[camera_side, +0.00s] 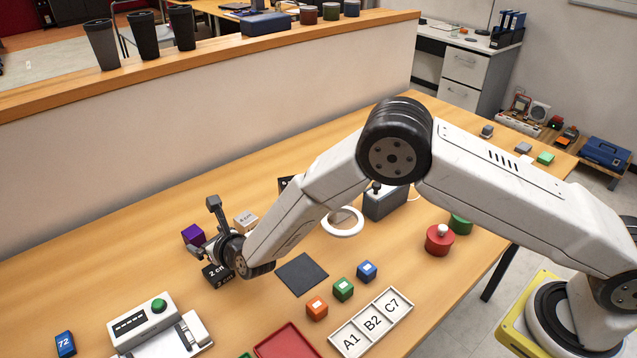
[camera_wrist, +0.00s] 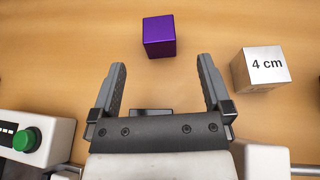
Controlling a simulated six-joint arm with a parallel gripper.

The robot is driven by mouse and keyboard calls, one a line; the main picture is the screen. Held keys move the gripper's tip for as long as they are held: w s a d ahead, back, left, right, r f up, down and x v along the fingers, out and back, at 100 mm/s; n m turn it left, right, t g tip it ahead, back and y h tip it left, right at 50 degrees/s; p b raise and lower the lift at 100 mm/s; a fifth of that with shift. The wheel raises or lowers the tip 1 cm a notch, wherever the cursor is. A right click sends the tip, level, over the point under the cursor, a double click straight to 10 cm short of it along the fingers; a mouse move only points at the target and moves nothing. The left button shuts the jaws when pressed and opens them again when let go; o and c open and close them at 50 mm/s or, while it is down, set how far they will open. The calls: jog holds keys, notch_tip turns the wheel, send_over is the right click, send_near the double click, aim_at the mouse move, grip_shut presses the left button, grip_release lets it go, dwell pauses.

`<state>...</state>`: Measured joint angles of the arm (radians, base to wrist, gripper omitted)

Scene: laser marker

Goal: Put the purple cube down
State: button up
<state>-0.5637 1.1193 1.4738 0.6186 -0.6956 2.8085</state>
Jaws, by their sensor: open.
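The purple cube (camera_wrist: 159,36) sits on the wooden table in the wrist view, just beyond my fingertips and roughly between their lines. In the side view the purple cube (camera_side: 194,235) shows at the left, beside the end of my arm. My gripper (camera_wrist: 160,75) is open with nothing between its fingers, and a gap shows between them and the cube. In the side view my gripper (camera_side: 199,250) is small and partly hidden by my wrist.
A silver block marked "4 cm" (camera_wrist: 262,68) stands right of the purple cube. A black "2 cm" block (camera_side: 217,275) is beside my wrist. A device with a green button (camera_side: 158,306) is at front left. Orange, green and blue cubes (camera_side: 343,289) stand near a labelled tray (camera_side: 371,322).

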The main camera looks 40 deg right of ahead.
aim_at(194, 233)
jog(key=shift+s+r, duration=0.3)
jog(key=shift+s, duration=0.3)
jog(key=shift+x, duration=1.35)
jog(key=shift+w, duration=0.1)
jog(key=shift+x, duration=2.45)
grip_shut()
